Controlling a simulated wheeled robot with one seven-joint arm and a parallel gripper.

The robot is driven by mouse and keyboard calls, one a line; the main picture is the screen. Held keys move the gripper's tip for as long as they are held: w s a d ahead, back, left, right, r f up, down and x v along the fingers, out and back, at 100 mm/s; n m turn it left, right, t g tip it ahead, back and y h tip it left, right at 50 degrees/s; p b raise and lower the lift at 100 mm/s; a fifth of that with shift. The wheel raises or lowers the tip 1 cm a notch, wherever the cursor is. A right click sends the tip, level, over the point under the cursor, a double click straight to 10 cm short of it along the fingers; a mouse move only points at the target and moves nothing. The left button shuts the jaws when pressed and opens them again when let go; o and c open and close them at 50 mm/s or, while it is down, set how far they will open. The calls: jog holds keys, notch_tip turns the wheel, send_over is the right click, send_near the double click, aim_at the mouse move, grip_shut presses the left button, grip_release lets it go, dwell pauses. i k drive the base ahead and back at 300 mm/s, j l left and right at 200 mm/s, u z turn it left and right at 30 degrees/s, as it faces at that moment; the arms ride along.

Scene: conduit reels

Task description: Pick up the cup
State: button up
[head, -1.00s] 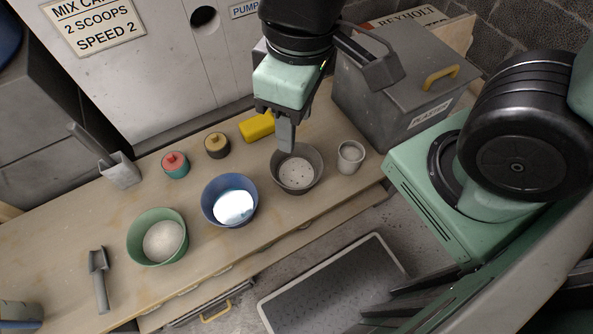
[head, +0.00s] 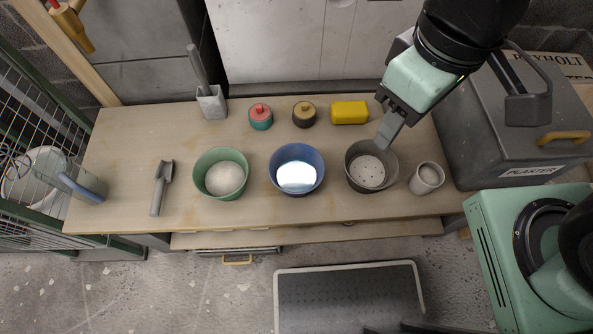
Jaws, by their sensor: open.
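The cup (head: 426,178) is small, pale grey and upright near the right end of the wooden bench, with something greyish inside. It stands just right of a dark grey bowl (head: 371,166) with speckled pale contents. My gripper (head: 386,138) points down over the back rim of the grey bowl, to the left of the cup and apart from it. The fingers look edge-on here; they are open and nothing shows between them.
On the bench (head: 120,150) stand a blue bowl (head: 297,169), a green bowl (head: 221,174), a scoop (head: 162,187), two lidded pots (head: 261,116) (head: 304,114) and a yellow block (head: 349,112). A grey plaster bin (head: 500,150) stands close right of the cup.

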aim_at(429, 175)
jog(key=k+l+u, duration=0.2)
jog(key=k+u, duration=0.85)
jog(key=k, duration=0.2)
